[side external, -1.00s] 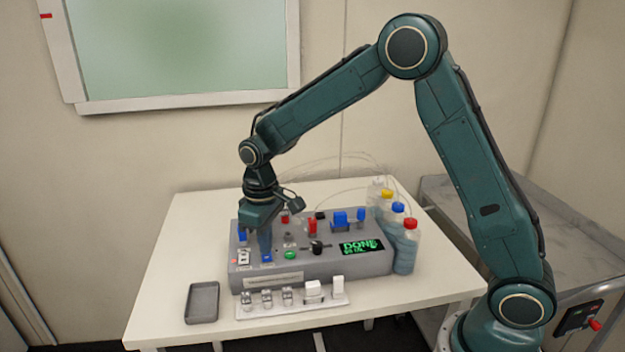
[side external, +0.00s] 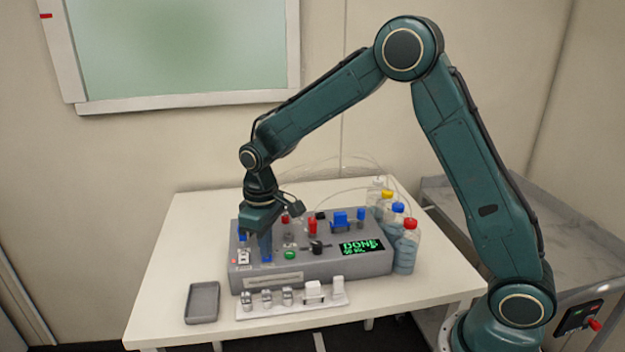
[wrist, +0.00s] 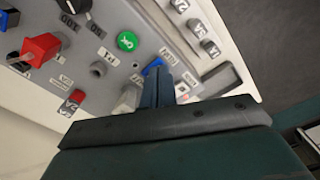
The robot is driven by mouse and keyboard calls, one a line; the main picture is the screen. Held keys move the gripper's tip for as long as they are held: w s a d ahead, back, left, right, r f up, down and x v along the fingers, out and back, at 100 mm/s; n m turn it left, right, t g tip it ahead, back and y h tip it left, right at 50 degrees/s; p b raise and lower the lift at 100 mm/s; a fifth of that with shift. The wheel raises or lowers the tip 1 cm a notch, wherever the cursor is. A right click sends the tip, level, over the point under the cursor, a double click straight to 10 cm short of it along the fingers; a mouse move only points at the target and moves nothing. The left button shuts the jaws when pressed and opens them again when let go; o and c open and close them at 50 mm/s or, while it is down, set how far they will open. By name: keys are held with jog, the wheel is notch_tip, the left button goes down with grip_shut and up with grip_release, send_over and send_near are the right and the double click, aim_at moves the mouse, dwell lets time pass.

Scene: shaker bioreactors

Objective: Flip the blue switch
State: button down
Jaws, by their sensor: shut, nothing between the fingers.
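The blue switch (side external: 267,259) is on the front left of the grey control box (side external: 320,270), beside a white switch (side external: 243,257). In the wrist view its blue end (wrist: 153,65) shows just past my fingertips, and the rest is hidden behind them. My gripper (side external: 265,250) points down over the box with its fingers shut and empty. Its tips (wrist: 160,75) are at the blue switch; I cannot tell whether they touch it.
Red, blue and black controls stand on the box, with a green button (side external: 291,255) right of my gripper. Bottles with coloured caps (side external: 406,250) stand at its right end. A rack of small parts (side external: 290,309) and an empty grey tray (side external: 202,303) lie in front.

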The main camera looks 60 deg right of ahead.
jog(key=shift+f, duration=0.55)
dwell(0.4)
jog(key=shift+r, duration=3.55)
jog(key=s+d+r+m+t, duration=0.1)
jog(key=s+d+r+t, duration=0.15)
jog(key=s+r, duration=0.8)
jog(key=s+d+m+t, duration=0.1)
jog(key=s+m+t, duration=0.1)
jog(key=s, duration=1.5)
jog(key=shift+d+r+t, duration=0.35)
jog(key=shift+d+t, duration=0.05)
jog(key=shift+t, duration=0.15)
